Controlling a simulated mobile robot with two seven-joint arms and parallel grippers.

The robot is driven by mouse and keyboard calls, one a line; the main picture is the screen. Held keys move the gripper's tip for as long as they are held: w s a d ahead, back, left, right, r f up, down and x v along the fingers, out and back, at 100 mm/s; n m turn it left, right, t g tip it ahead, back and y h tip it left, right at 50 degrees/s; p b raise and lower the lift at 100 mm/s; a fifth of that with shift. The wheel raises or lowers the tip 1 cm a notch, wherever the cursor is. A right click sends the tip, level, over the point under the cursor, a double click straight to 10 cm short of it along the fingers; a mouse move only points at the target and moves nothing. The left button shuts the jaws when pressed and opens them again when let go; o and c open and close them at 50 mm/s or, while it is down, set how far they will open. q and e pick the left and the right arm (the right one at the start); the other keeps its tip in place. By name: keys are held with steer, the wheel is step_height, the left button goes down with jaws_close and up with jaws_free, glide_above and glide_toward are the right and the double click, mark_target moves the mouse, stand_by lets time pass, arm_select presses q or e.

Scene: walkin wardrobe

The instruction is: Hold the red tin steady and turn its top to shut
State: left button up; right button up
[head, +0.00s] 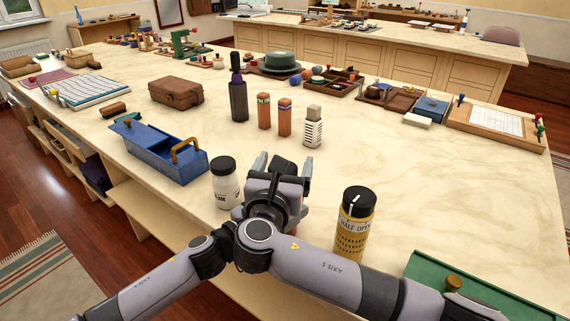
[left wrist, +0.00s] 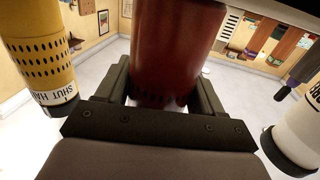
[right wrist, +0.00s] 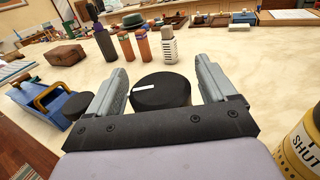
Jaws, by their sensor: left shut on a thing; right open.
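The red tin (left wrist: 175,45) stands between the fingers of my left gripper (left wrist: 163,88), which is shut on its body. In the head view the tin's body is almost wholly hidden behind my arms. Its round black top (right wrist: 160,93), with a white line mark, shows in the right wrist view and also in the head view (head: 286,167). My right gripper (right wrist: 160,75) is open, with one finger on each side of the top and a small gap on both sides. In the head view the right gripper (head: 282,168) points away over the table.
A yellow tin (head: 351,238) with a black top and a HALF OPEN label stands close on the right. A white jar (head: 226,188) with a black lid stands close on the left. A blue box (head: 160,155) lies beyond it.

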steer(key=v, duration=1.1)
steer(key=shift+s, duration=0.3)
steer(key=shift+a, duration=0.1)
arm_select(q)
steer(key=o, duration=1.3)
steer(key=shift+s, duration=0.1)
